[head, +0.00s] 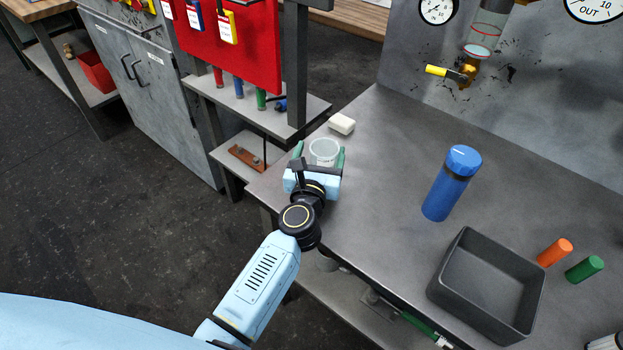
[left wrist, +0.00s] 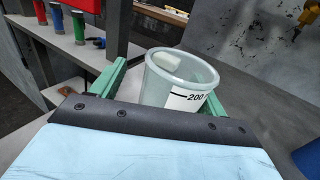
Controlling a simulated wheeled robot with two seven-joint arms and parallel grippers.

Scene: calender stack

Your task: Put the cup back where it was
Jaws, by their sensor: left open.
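A clear cup (head: 323,151) stands upright near the left edge of the grey bench. In the left wrist view the cup (left wrist: 176,82) shows a white label reading 200. My left gripper (head: 319,158) is open, with its green fingers on either side of the cup. The left wrist view shows a finger at each side (left wrist: 162,92), with a gap visible at the left. The lower part of the cup is hidden behind my gripper body. My right gripper is not in view.
A white block (head: 341,123) lies just behind the cup. The bench (head: 385,160) is clear between cup and bottle. A gauge panel (head: 540,95) rises behind.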

